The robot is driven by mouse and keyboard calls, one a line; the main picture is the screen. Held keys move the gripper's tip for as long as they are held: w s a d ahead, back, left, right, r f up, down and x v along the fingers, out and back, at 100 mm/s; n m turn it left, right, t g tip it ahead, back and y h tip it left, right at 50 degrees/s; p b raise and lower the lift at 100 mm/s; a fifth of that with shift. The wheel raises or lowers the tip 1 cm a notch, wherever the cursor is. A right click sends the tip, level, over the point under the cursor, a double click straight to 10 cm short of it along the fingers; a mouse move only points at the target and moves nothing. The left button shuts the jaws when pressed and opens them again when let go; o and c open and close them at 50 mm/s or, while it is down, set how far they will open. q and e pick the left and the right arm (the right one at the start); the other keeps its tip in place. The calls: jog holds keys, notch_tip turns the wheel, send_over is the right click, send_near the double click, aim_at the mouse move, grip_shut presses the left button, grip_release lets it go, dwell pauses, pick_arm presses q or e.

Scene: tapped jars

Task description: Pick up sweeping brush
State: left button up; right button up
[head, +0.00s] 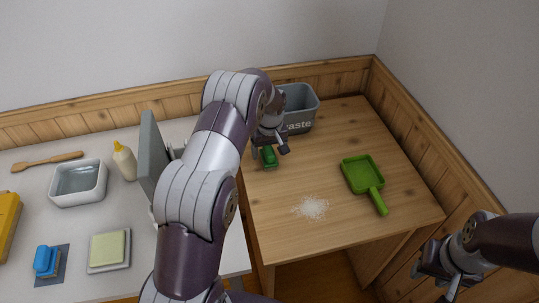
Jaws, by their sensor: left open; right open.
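The sweeping brush (269,157) is a small green item on the wooden table, just in front of the grey waste bin. Only part of it shows under my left gripper (269,149). My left gripper is open and comes down over the brush, with a fingertip to each side of it in the picture. I cannot tell whether the fingers touch it. My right gripper (445,281) is open and empty at the lower right, off the table's front right edge.
The waste bin (302,112) stands close behind my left gripper. A green dustpan (359,174) lies to the right, and spilled white grains (311,207) lie at the front. On the left counter are a white dish (77,195), a bottle (125,165), sponges and a grey upright panel (148,155).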

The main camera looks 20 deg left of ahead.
pick_arm(q)
jog(key=shift+w+a+f, duration=0.1)
jog(key=shift+w+f, duration=0.05)
jog(key=shift+f, duration=0.45)
jog(key=shift+w+f, duration=0.1)
jog(key=shift+f, duration=0.45)
jog(key=shift+s+r, duration=0.1)
jog(key=c, duration=1.2)
jog(key=shift+o, duration=0.2)
jog(key=r, duration=0.4)
jog(key=shift+d+r+b, duration=0.2)
jog(key=shift+d+b, duration=0.15)
jog(key=shift+b, duration=0.05)
jog(key=s+d+r, duration=0.1)
jog(key=d+r, duration=0.2)
jog(key=d, duration=0.2)
jog(key=s+d+r+b, duration=0.1)
jog(key=d+r, duration=0.2)
jog(key=d, duration=0.3)
jog(key=shift+r, duration=0.3)
